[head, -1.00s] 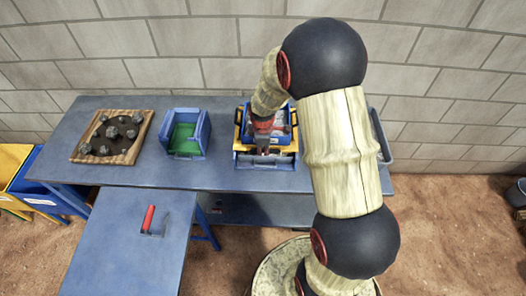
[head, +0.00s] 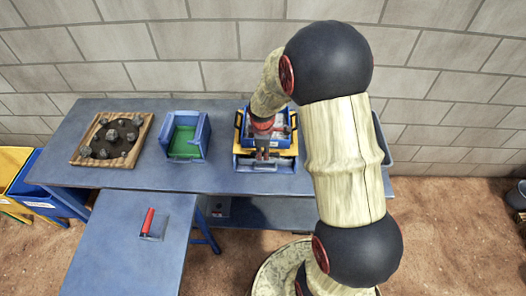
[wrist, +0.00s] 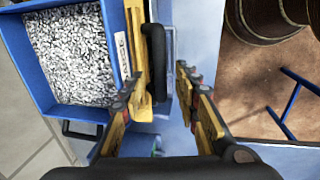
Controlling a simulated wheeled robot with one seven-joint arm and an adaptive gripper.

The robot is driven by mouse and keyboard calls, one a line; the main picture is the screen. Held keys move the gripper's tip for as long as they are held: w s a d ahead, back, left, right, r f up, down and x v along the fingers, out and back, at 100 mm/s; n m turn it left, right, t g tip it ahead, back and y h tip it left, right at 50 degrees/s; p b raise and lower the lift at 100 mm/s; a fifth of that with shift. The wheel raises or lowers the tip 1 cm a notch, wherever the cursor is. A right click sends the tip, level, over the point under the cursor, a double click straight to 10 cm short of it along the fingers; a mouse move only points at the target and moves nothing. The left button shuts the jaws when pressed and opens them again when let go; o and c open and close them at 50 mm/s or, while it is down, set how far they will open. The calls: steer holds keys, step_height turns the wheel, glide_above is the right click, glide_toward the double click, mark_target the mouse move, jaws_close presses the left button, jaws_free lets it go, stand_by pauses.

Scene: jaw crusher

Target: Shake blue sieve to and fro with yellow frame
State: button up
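The blue sieve (head: 240,122) sits at the right part of the long blue table, above the yellow frame (head: 286,155). In the wrist view the blue sieve (wrist: 32,62) holds pale grey gravel, and a yellow piece with a black handle (wrist: 162,62) stands along its right side. My gripper (head: 262,154) points down at the sieve's near side. In the wrist view its fingers (wrist: 157,84) are apart, with the handle between them. A gap shows between the right finger and the handle. Contact on the left finger cannot be told. My arm hides part of the sieve.
A green-floored blue bin (head: 185,142) stands left of the sieve. A wooden board (head: 78,152) with dark stones lies farther left. A red-handled tool (head: 148,221) lies on the lower blue table (head: 125,265). A grey tray (head: 382,145) is partly behind my arm.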

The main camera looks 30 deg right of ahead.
step_height(320, 180, up, 10)
steer(key=s+a, duration=0.1)
steer(key=shift+s+r, duration=0.2)
steer(key=shift+s, duration=0.15)
steer(key=shift+a, duration=0.1)
